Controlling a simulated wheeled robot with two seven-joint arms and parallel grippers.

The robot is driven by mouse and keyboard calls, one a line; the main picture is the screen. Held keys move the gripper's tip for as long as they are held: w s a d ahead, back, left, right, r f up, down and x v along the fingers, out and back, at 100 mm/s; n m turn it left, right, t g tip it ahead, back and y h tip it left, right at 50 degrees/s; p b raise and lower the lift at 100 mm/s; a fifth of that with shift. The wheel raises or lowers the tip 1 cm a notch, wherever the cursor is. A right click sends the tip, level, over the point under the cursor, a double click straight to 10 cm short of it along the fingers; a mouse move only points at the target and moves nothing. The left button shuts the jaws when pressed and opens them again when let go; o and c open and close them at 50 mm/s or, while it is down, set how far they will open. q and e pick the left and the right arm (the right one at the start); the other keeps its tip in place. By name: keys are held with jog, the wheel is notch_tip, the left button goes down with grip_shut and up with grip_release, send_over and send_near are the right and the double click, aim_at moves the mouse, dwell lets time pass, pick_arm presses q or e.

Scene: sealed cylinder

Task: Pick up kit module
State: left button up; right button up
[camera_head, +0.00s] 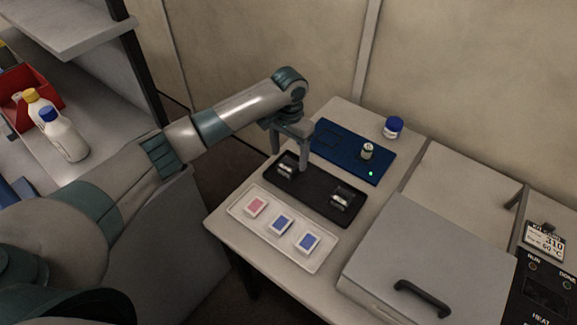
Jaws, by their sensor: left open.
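Which object is the kit module is not marked in the picture. A black tray (313,190) on the table holds two small metallic pieces, one at its left end (286,171) and one at its right end (341,200). In front of it a white tray (265,232) holds one pink-topped block (256,207) and two blue-topped blocks, one in the middle (281,224) and one at the right (308,242). My left gripper (290,158) points down over the left end of the black tray, open, its fingers close about the left metallic piece. Contact cannot be told.
A dark blue mat (335,142) behind bears a small pale cylinder (367,151) and a green light. A blue-lidded jar (393,128) stands at the back. A grey lidded machine (430,260) fills the right. Left, a shelf holds bottles (66,137) and a red bin (32,83).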

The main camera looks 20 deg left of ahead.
aim_at(288, 160)
pick_arm(q)
jog(key=shift+w+a+f+p, duration=0.15)
jog(key=shift+f+p, duration=0.4)
jog(key=shift+f, duration=1.3)
jog(key=shift+c, duration=0.4)
jog(key=c, duration=1.2)
jog(key=shift+o, duration=0.2)
jog(key=shift+r, duration=0.2)
jog(key=shift+r+b, duration=0.45)
jog(key=shift+r, duration=0.2)
notch_tip(288, 160, up, 2)
jog(key=shift+r+b, duration=0.25)
jog(key=shift+b, duration=0.3)
jog(key=s+d+r+b, duration=0.1)
jog(key=d+r+b, duration=0.2)
jog(key=d+r, duration=0.4)
jog(key=shift+s+d, duration=0.35)
jog(key=shift+d, duration=1.95)
